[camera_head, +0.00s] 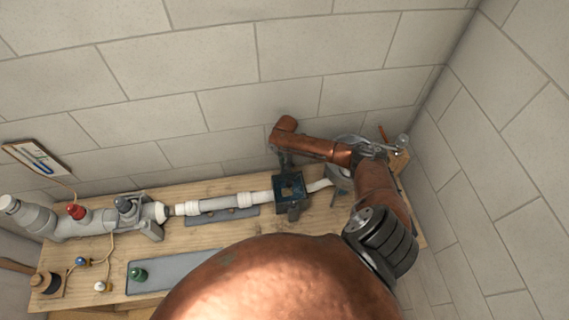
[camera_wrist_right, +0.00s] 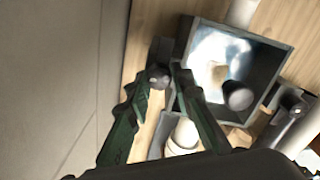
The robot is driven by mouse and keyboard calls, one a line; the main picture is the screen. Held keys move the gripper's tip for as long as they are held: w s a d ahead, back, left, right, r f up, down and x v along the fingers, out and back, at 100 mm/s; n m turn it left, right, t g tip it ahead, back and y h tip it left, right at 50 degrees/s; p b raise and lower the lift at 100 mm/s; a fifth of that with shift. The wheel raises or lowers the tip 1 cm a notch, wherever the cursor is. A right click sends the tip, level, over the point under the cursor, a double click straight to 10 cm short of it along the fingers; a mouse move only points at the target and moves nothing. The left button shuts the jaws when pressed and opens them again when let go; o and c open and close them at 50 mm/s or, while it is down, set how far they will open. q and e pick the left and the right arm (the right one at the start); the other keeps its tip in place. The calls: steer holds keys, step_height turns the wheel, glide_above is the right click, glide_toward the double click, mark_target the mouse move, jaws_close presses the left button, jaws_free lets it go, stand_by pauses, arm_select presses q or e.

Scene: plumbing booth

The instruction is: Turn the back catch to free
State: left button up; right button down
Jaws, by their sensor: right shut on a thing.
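A dark square box (camera_head: 279,197) sits in the pipe line on the bench; the right wrist view looks into its pale, shiny inside (camera_wrist_right: 208,55). The back catch (camera_wrist_right: 158,77), a small dark knob, stands by the box's wall-side edge. My right gripper (camera_head: 284,163) reaches down behind the box. In the right wrist view its green fingers (camera_wrist_right: 163,80) are shut on the back catch, one on each side. The fingers partly hide its base, so I cannot tell its exact angle. Another dark catch-like part (camera_wrist_right: 292,105) is on the opposite side. My left gripper is not in view.
White pipe (camera_head: 215,203) runs left to a grey fitting (camera_head: 90,222) with a red knob (camera_head: 76,211). A grey mat (camera_head: 180,270) holds a green piece (camera_head: 138,274). The block wall (camera_head: 230,110) is close behind the bench. My arm covers the bench's right part.

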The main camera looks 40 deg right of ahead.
steer(key=shift+w+d+r, duration=0.1)
steer(key=shift+d, duration=0.05)
steer(key=c, duration=1.7)
jaws_free()
step_height(320, 180, up, 12)
steer(key=shift+f, duration=0.1)
